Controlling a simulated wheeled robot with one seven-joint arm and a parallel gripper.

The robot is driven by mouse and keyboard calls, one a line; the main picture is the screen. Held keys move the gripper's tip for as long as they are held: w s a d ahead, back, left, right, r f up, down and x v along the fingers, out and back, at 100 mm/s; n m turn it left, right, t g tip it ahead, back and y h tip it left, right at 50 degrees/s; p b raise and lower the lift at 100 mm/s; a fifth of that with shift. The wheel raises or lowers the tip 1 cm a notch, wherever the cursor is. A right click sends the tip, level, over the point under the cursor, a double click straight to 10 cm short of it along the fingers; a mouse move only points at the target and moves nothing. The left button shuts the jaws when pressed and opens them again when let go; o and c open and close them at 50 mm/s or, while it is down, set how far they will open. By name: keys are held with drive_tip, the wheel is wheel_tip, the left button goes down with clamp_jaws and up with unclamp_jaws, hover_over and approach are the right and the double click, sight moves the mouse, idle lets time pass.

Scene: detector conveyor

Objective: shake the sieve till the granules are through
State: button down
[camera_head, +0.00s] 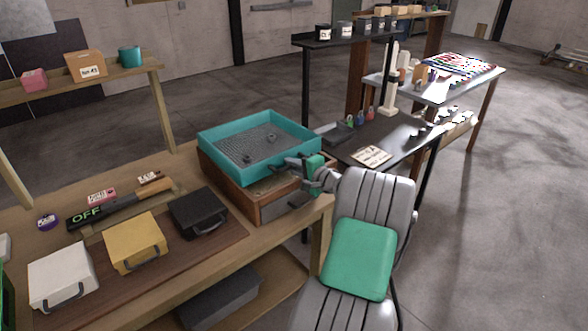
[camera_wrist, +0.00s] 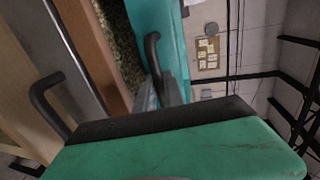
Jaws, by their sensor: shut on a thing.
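The sieve (camera_head: 215,149) is a square teal frame with a grey mesh bottom. It rests on or just over a wooden box (camera_head: 222,186). A few dark lumps (camera_head: 271,137) lie on the mesh; finer granules on it are too small to tell. My gripper (camera_head: 293,162) is at the sieve's near right side, shut on its handle. In the wrist view the sieve's teal wall (camera_wrist: 146,14) and dark curved handle (camera_wrist: 152,52) show beside my gripper (camera_wrist: 168,92). Speckled granules (camera_wrist: 124,40) show between the teal wall and the box's brown rim.
White (camera_head: 62,272), yellow (camera_head: 135,243) and black (camera_head: 198,212) cases stand left of the box, with a detector wand (camera_head: 120,206) behind them. A dark table (camera_head: 400,135) with small items stands to the right. Open floor lies at the far right.

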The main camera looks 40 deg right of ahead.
drive_tip(key=shift+r, duration=0.1)
drive_tip(key=c, duration=1.9)
unclamp_jaws()
drive_tip(key=shift+w, duration=0.1)
drive_tip(key=shift+o, duration=0.9)
drive_tip(key=shift+w, duration=0.2)
drive_tip(key=shift+s, duration=0.1)
drive_tip(key=b+v, duration=0.1)
drive_tip(key=v, duration=0.6)
drive_tip(key=shift+s, duration=0.4)
